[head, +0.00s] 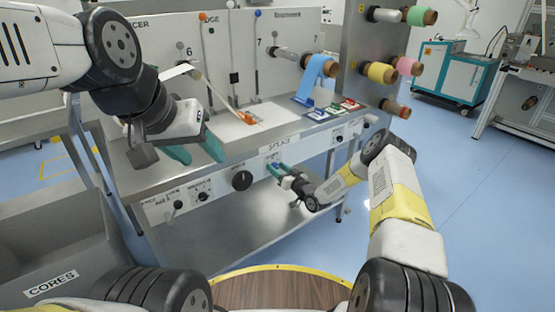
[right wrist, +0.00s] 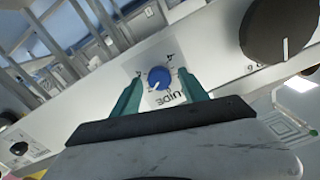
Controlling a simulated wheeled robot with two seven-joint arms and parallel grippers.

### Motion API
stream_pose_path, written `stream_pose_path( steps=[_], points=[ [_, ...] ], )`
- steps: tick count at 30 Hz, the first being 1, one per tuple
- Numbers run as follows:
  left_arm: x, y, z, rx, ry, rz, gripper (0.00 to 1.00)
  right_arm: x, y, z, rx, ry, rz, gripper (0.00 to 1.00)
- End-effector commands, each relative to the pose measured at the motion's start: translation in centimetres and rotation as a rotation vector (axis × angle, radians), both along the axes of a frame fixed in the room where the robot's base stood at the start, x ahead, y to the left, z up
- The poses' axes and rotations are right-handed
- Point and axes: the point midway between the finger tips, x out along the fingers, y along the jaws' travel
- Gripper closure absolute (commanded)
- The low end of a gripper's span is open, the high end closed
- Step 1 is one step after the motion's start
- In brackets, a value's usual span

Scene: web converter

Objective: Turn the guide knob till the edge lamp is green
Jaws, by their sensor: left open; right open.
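The guide knob (right wrist: 159,78) is small and blue with a white pointer line. It sits on a white label with "GUIDE" upside down in the right wrist view. My right gripper (right wrist: 168,93) is open, with one teal finger on each side of the knob; I cannot tell whether they touch it. In the head view my right gripper (head: 277,169) is at the front panel, mostly covering the knob. My left gripper (head: 196,152) is open and empty above the left part of the bench. I cannot make out the edge lamp or its colour.
A larger black knob (right wrist: 278,28) is beside the guide knob; it also shows in the head view (head: 241,181). A cores bin (head: 70,245) stands front left.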

Motion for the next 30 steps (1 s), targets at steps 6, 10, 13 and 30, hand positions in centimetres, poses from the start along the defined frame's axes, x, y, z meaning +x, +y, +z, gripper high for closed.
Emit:
stream_pose_path(
  steps=[6, 10, 13, 30],
  points=[
    [0.0, 0.0, 0.0, 0.000, 0.000, 0.000, 0.48, -2.5, -2.0, 0.0, -0.001, 0.003, -0.002, 0.48],
    [0.0, 0.0, 0.0, 0.000, 0.000, 0.000, 0.48, -4.3, -3.3, 0.0, 0.000, 0.002, -0.003, 0.48],
    [0.0, 0.0, 0.0, 0.000, 0.000, 0.000, 0.48, -5.3, -4.0, 0.0, -0.001, 0.001, -0.002, 0.48],
    [0.0, 0.0, 0.0, 0.000, 0.000, 0.000, 0.48, -6.1, -4.5, 0.0, 0.000, 0.000, -0.001, 0.48]
  ],
)
